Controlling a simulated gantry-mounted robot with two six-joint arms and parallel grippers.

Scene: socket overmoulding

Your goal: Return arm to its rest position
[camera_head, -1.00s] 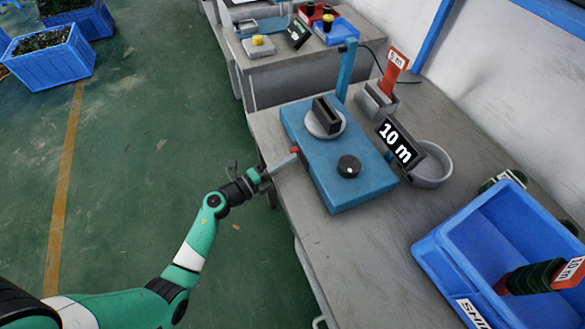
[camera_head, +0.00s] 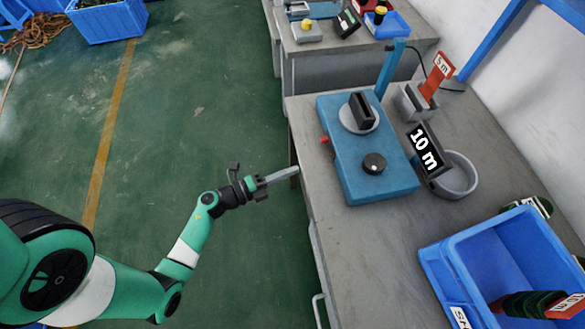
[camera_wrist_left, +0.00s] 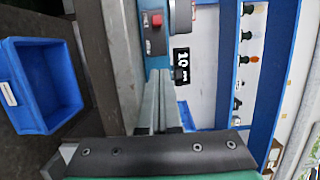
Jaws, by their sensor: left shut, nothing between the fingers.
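My left arm comes in from the lower left in the head view. Its gripper (camera_head: 292,172) is shut and empty, with the fingertips at the near left edge of the grey bench (camera_head: 300,215), to the left of the blue machine (camera_head: 375,175). In the left wrist view the two grey fingers (camera_wrist_left: 158,95) lie together with nothing between them. The blue machine's red button (camera_wrist_left: 156,19) shows beyond the fingertips. My right gripper is in neither view.
A "10 m" sign (camera_head: 425,149) and a grey bowl (camera_head: 470,178) stand right of the machine. A second bench (camera_head: 340,70) is behind. The green floor (camera_head: 180,130) left of the bench is clear.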

